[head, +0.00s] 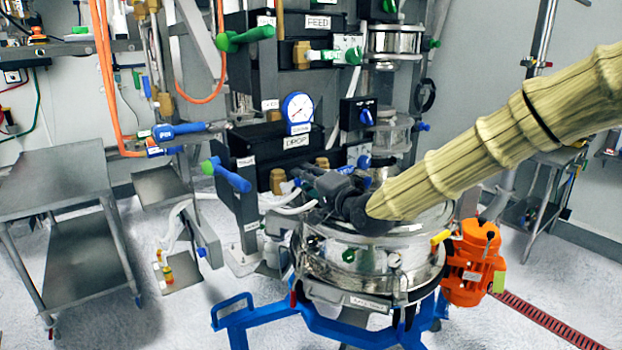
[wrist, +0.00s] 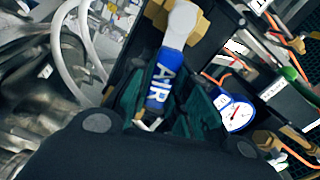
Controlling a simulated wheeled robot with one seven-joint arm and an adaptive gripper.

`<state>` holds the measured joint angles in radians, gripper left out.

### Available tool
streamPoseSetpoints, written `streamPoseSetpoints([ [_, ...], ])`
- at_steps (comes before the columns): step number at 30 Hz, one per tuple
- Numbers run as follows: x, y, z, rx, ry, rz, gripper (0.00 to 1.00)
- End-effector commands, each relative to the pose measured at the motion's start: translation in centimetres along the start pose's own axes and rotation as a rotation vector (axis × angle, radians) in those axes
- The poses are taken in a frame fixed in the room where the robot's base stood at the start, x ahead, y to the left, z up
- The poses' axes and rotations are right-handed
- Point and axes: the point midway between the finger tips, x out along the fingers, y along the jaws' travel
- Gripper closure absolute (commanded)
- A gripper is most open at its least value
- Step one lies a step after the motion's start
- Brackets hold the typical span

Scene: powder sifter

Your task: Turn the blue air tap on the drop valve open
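The drop valve shows in the head view as a dark box with a DROP label (head: 295,143). The blue air tap (wrist: 160,88) shows in the wrist view, a blue lever marked AIR with a grey-white end on a brass fitting (wrist: 157,15). In the head view my gripper (head: 318,186) is in front of the valve and hides most of the tap. In the wrist view the dark green fingers of my gripper (wrist: 166,105) are apart, one on each side of the lever. I cannot tell whether either finger touches it.
A round gauge (head: 298,108) is above the DROP label. A blue handle (head: 225,176) sticks out left of the valve. The steel sifter (head: 370,262) stands below my arm, with an orange motor (head: 472,262) at its right. A steel cart (head: 60,180) stands left.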

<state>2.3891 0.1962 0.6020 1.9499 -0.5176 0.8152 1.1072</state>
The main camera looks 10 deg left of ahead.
Motion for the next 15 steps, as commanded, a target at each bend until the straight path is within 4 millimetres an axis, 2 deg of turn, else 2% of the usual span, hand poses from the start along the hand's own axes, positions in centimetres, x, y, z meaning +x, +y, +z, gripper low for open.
streamPoseSetpoints([
  [1,-0.03,0.09,0.07,0.000,-0.001,0.002,0.73],
  [3,-0.04,0.09,0.05,0.000,-0.001,0.001,0.60],
  [4,-0.05,0.08,0.04,0.000,-0.001,0.001,0.59],
  [15,-0.42,0.05,-0.07,0.001,0.001,0.001,0.59],
])
